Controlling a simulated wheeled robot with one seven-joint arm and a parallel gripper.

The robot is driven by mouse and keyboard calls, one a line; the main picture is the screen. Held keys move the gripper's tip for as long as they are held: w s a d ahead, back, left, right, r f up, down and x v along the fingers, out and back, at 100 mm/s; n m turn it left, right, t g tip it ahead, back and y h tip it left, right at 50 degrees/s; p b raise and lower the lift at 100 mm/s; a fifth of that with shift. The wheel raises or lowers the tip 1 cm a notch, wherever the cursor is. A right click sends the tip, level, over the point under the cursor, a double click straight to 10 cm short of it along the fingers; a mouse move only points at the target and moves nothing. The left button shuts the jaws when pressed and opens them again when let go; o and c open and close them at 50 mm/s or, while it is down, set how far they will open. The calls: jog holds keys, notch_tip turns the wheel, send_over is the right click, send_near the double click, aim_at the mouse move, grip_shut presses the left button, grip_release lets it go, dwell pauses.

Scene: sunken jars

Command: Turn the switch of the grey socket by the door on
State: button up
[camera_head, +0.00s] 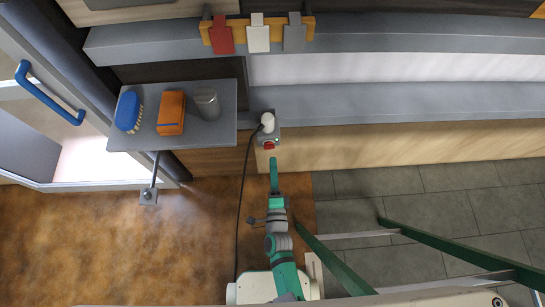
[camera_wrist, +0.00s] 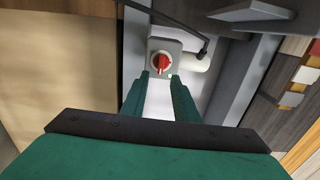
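The grey socket (camera_head: 259,138) is fixed to the wall to the right of the door, with a white plug (camera_head: 267,121) in its upper part. Its red rotary switch (camera_head: 269,146) sits below the plug. In the wrist view the socket (camera_wrist: 153,44) is straight ahead, and the red switch (camera_wrist: 158,63) shows a pale mark. A small light green spot shows beside the switch. My gripper (camera_wrist: 160,78) is open and empty, its two green fingers apart just short of the switch. In the head view my gripper (camera_head: 274,161) is just below the socket.
A grey shelf (camera_head: 220,134) left of the socket holds a blue brush (camera_head: 128,111), an orange box (camera_head: 171,112) and a grey cup (camera_head: 207,103). A black cable (camera_head: 241,195) hangs from the plug. The door has a blue handle (camera_head: 48,96). A green frame (camera_head: 450,247) stands at right.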

jog(key=shift+s, duration=2.75)
jog(key=shift+d, duration=0.1)
jog(key=s+a+r+n+g, duration=0.2)
jog(key=s+r+n, duration=1.3)
jog(key=s+n, duration=0.3)
jog(key=shift+a+g, duration=0.15)
jog(key=shift+g, duration=0.15)
